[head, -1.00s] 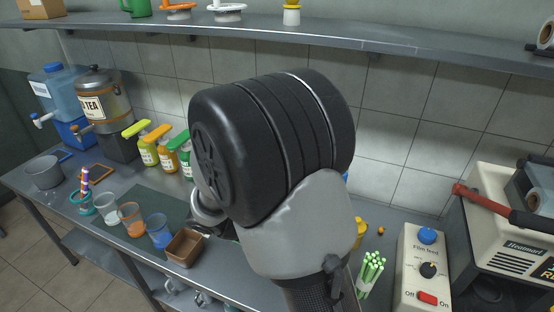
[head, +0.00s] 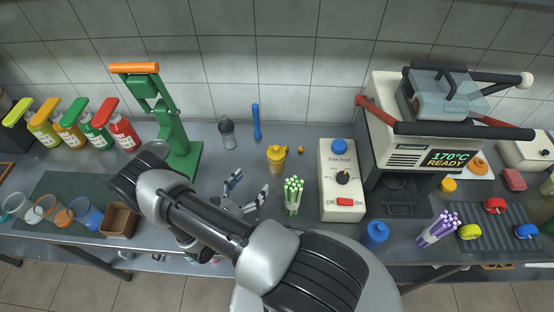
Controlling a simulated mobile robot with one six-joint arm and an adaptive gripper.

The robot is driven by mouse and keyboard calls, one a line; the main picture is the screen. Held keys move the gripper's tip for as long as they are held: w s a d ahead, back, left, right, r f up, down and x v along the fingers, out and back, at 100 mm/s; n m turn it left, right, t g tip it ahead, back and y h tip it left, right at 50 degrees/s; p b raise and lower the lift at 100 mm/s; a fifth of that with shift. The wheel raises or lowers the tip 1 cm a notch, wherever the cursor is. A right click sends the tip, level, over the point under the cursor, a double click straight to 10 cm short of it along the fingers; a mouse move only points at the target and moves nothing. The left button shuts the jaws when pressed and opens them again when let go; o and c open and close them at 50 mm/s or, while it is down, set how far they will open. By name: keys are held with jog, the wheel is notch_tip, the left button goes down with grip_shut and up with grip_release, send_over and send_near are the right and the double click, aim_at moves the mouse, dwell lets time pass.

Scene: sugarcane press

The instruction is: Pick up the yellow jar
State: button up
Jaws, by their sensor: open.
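The yellow jar (head: 277,159) stands upright on the metal counter in the middle of the head view. It is small, with a yellow body and a knobbed yellow top. My gripper (head: 250,184) is open and empty, a little in front of the jar and to its left. Its two fingers are spread toward the back of the counter, and a gap shows between them and the jar. My arm reaches in from the lower right and hides part of the counter.
A green hand press (head: 184,150) stands behind my gripper to the left. A dark-capped bottle (head: 227,133) and blue stick (head: 256,122) are behind. Green straws (head: 293,195) and the control box (head: 342,180) stand close on the right. A brown box (head: 119,219) is at left.

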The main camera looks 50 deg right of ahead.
aim_at(275, 153)
jog(key=d, duration=0.3)
jog(key=w+d, duration=0.1)
jog(key=d, duration=0.6)
jog(key=shift+w+d, duration=0.25)
jog(key=shift+w+d+f+b, duration=0.1)
jog(key=shift+w+d+b, duration=0.1)
jog(key=shift+d, duration=0.65)
jog(key=shift+w+d+b, duration=0.15)
jog(key=shift+w+d, duration=0.05)
jog(key=shift+d, duration=0.7)
jog(key=shift+w+d+f+b, duration=0.1)
jog(key=shift+w+d+b, duration=0.1)
jog(key=shift+d, duration=0.65)
jog(key=shift+c, duration=0.3)
jog(key=shift+r, duration=0.1)
jog(key=c, duration=1.7)
